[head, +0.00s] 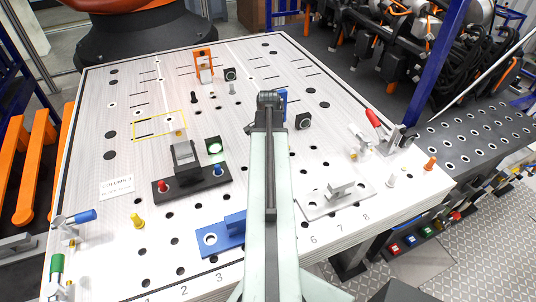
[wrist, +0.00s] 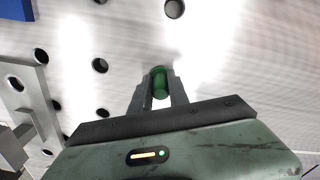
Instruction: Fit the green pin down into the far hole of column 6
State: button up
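The green pin (wrist: 160,84) shows in the wrist view between the two fingers of my gripper (wrist: 161,93), which look shut on it. In the head view my gripper's end (head: 269,99) is over the middle of the white hole board (head: 110,220); my own arm hides the fingers and the pin there. The number 6 (head: 313,240) is printed at the board's near edge. I cannot tell which hole is column 6's far one.
A blue block (head: 283,96) and a dark block with a round face (head: 303,121) stand close to the gripper's end. A grey bracket plate (head: 335,200) lies at right, a blue bracket (head: 222,236) at front, a black base with buttons (head: 192,185) at left.

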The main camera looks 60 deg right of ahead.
jog(key=o, duration=0.5)
notch_tip(320, 180, up, 8)
jog(key=p, duration=0.8)
